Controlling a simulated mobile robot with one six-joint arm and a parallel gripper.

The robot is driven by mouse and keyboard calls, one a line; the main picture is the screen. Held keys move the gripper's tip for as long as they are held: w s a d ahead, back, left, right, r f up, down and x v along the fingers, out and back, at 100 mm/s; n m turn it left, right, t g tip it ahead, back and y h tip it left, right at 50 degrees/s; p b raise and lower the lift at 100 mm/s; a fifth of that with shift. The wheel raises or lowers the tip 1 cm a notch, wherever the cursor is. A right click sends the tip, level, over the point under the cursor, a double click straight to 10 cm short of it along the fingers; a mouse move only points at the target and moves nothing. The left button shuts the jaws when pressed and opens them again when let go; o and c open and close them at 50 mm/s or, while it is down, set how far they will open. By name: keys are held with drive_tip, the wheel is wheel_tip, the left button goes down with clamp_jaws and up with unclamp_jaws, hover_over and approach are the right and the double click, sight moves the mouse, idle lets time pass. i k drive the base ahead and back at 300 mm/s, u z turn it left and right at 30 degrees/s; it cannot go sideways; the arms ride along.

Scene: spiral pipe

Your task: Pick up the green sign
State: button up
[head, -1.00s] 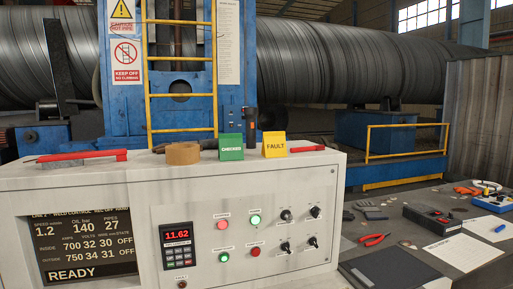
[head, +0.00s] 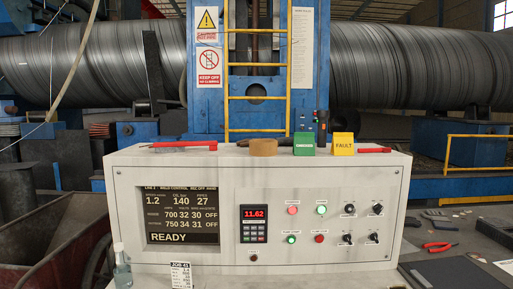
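The green sign (head: 304,144) stands upright on the top of the control console (head: 140,160), toward its right half. It is a small folded card with white lettering, too small to read clearly now. A yellow sign (head: 343,144) marked FAULT stands just to its right, with a small gap. A dark handheld object (head: 322,127) stands behind the two signs. My gripper does not show in this view.
A red-handled tool (head: 184,144) lies at the console's top left, and another red item (head: 372,150) lies right of the yellow sign. A dark bench (head: 460,225) with red pliers (head: 438,247) is at the right. A yellow ladder (head: 257,98) and blue frame rise behind.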

sight(304, 143)
drive_tip(key=i, duration=1)
drive_tip(key=u, duration=0.05)
